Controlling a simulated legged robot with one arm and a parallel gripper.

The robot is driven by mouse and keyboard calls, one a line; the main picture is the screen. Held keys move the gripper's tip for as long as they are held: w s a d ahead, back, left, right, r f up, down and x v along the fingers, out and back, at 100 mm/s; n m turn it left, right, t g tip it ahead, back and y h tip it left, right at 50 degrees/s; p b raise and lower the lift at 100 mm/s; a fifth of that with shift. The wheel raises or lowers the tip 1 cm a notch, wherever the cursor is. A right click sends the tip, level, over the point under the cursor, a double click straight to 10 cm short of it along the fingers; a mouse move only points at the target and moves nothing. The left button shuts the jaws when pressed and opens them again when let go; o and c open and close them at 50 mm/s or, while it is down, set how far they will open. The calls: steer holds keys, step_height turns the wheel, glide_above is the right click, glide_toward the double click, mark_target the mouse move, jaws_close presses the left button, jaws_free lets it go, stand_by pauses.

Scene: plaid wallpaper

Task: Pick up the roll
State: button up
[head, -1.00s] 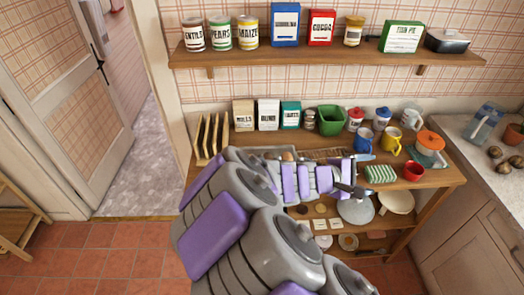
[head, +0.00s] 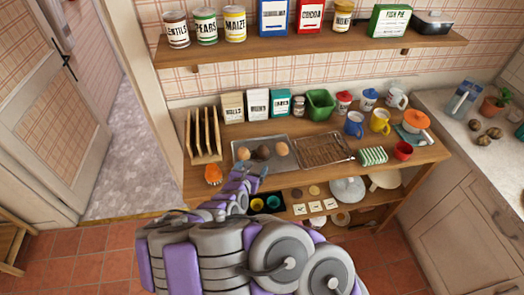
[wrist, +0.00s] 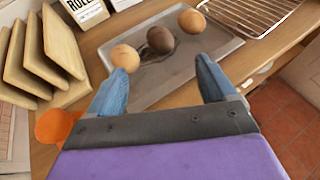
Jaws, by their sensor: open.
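Three round rolls lie on a grey metal tray (head: 270,165): a tan one on the left (head: 243,153), a dark brown one in the middle (head: 263,152) and a tan one on the right (head: 282,149). In the wrist view they are the left roll (wrist: 125,57), the dark roll (wrist: 160,40) and the right roll (wrist: 191,21). My gripper (wrist: 162,72) is open and empty, its blue fingers spread at the near side of the tray. The left fingertip looks close to the left tan roll; contact cannot be told. In the head view my gripper (head: 252,175) is at the tray's front edge.
A wooden rack (head: 204,140) and an orange object (head: 213,174) are left of the tray. A wire rack (head: 322,150) lies right of it. Boxes (head: 257,105) stand behind, under a laden shelf (head: 300,46). Mugs (head: 380,122) stand further right.

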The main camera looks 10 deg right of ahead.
mark_target(261, 152)
steer(key=b+x, duration=0.2)
steer(key=x, duration=0.7)
steer(key=shift+w+d+f, duration=0.1)
steer(key=shift+w+f, duration=0.15)
steer(key=shift+w, duration=0.05)
steer(key=shift+w+d, duration=0.15)
steer(key=shift+d, duration=0.05)
steer(key=x, duration=0.2)
steer(key=b+x, duration=0.1)
steer(key=x, duration=0.1)
steer(key=shift+w+a+f, duration=0.1)
steer(key=shift+w+f, duration=0.25)
steer(key=shift+w+d+b, duration=0.3)
steer(key=shift+w+d, duration=0.05)
steer(key=shift+d, duration=0.05)
steer(key=shift+c, duration=0.4)
steer(key=shift+a, duration=0.1)
steer(key=c, duration=1)
steer(key=shift+o, duration=0.2)
steer(key=shift+r, duration=0.1)
